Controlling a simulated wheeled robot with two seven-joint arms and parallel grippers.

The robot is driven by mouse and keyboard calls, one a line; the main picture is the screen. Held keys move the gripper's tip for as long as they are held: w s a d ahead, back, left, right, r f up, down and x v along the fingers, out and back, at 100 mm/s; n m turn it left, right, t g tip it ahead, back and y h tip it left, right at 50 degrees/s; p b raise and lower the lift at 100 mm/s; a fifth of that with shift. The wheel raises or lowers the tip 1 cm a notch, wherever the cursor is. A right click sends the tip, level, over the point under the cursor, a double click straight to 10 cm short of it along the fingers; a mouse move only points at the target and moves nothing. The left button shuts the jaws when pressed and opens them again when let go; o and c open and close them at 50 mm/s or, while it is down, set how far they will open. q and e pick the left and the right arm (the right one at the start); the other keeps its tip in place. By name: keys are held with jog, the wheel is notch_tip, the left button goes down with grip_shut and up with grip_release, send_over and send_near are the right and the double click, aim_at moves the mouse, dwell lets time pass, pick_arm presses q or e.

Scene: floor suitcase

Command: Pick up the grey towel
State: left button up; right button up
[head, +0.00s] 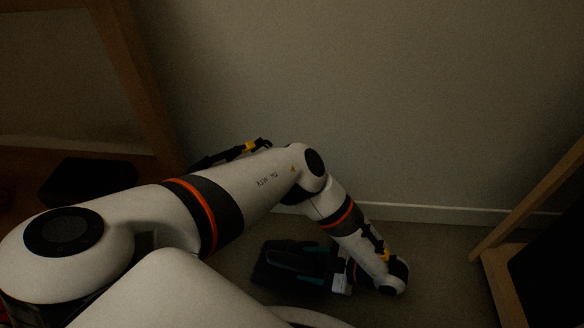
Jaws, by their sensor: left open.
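My left arm comes in from the left and bends back at its far end. My left gripper (272,267), black with teal edges, hangs low over the floor near the middle of the picture, its fingers pointing left. It is open, and I see nothing held in it. I cannot make out the grey towel in this view; my own arm covers much of the lower left. My right gripper is not in view.
A plain wall with a white baseboard (440,214) stands behind the arm. A wooden frame (140,85) rises at the left, near a dark object (88,181). Another wooden frame (503,288) with a dark panel stands at the right. Bare floor (435,265) shows between.

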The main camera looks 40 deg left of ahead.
aim_at(295, 262)
pick_arm(q)
jog(key=b+x, duration=0.2)
jog(key=x, duration=0.2)
jog(key=shift+s+a+f+b, duration=0.1)
jog(key=shift+a+b, duration=0.2)
jog(key=c, duration=1.2)
